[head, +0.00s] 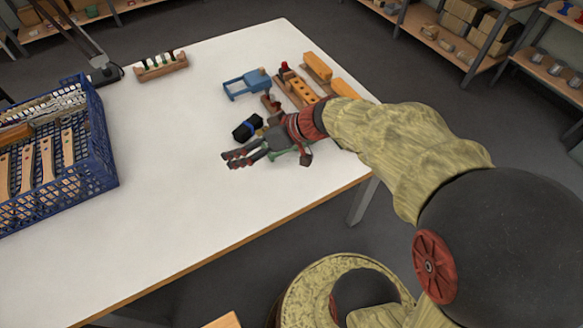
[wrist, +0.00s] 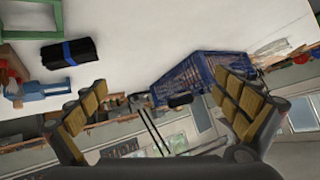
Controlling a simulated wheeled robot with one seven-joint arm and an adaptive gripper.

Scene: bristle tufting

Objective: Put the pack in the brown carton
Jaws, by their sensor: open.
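A black bundle with a blue band (head: 246,127), which looks like the pack, lies on the white table. It also shows at the upper left of the wrist view (wrist: 84,50). My gripper (head: 234,160) is open and empty, just in front of the bundle and apart from it. In the wrist view my spread fingers (wrist: 160,100) have nothing between them. No brown carton stands on the table; a tan-brown corner (head: 224,321) shows at the bottom edge of the head view, and I cannot tell whether it is the carton.
A blue crate (head: 112,160) with wooden pieces stands at the table's left. A blue tool (head: 246,84), a wooden block with holes (head: 299,89) and orange-brown blocks (head: 317,66) lie behind my gripper. A green frame (wrist: 62,12) is near the bundle. The table's front middle is clear.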

